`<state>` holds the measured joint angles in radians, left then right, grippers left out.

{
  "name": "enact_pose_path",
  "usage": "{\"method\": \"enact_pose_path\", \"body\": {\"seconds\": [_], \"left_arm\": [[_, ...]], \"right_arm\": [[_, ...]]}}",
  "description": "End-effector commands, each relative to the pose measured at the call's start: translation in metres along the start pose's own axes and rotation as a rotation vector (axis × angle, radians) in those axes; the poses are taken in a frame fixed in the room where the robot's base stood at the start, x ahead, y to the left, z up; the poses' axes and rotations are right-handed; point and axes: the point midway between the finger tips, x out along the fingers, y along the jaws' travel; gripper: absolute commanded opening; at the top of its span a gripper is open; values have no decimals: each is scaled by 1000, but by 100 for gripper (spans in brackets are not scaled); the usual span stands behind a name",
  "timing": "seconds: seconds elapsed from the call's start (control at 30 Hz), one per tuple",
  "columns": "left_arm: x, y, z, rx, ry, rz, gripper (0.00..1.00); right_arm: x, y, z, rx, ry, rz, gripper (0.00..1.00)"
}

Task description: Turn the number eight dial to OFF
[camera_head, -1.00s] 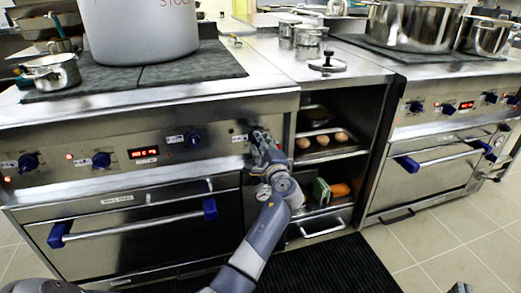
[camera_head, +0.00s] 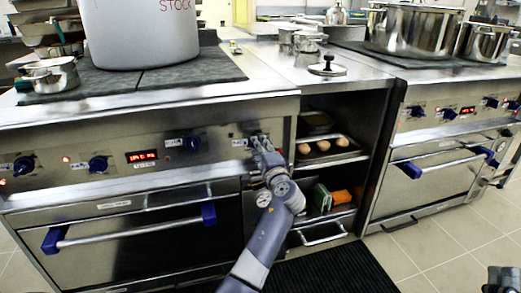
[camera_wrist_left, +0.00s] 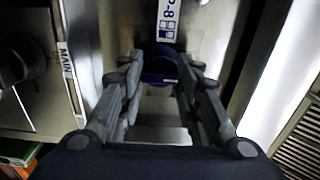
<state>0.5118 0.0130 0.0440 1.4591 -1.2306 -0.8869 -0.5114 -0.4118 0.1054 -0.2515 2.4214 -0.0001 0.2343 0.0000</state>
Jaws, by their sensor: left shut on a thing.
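The number eight dial (camera_wrist_left: 160,64) is a dark blue knob on the steel front panel, under a white label reading P-8 (camera_wrist_left: 168,20) that appears upside down in the left wrist view. My left gripper (camera_head: 259,140) reaches up to the right end of the left stove's panel. In the left wrist view its two fingers (camera_wrist_left: 156,78) are shut on the dial, one on each side. The dial is mostly hidden by the gripper in the head view, and its pointer cannot be read. A dark part of my right gripper (camera_head: 502,279) shows at the bottom right corner; its fingers are unclear.
Other blue dials (camera_head: 192,144) and a red display (camera_head: 141,155) sit along the same panel. An oven handle (camera_head: 130,230) juts out below. An open shelf (camera_head: 325,160) with eggs is right of the gripper. A large stockpot (camera_head: 140,35) stands on top.

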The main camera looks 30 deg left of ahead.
Motion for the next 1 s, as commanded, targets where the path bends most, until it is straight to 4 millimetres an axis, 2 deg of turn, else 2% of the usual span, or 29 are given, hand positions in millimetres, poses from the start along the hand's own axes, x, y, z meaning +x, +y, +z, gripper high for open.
{"method": "enact_pose_path", "body": {"seconds": [0.17, 0.2, 0.27, 0.67, 0.77, 1.0], "left_arm": [[0, 1, 0, -2, 0, 3, 7], [0, 1, 0, -2, 0, 3, 40], [0, 1, 0, -2, 0, 3, 52], [-4, 1, 0, -1, 1, 1, 52], [-16, 1, 0, -2, 2, 2, 52], [-66, 2, -1, -2, 3, 4, 52]], "right_arm": [[0, 0, 0, 0, -1, 0, 0], [0, 0, 0, 0, -1, 0, 0], [0, 0, 0, 0, -1, 0, 0], [0, 0, 0, 1, -3, 0, 0], [0, 0, 0, 1, -3, 0, 0], [0, 0, 0, 0, -3, 0, 0]]}}
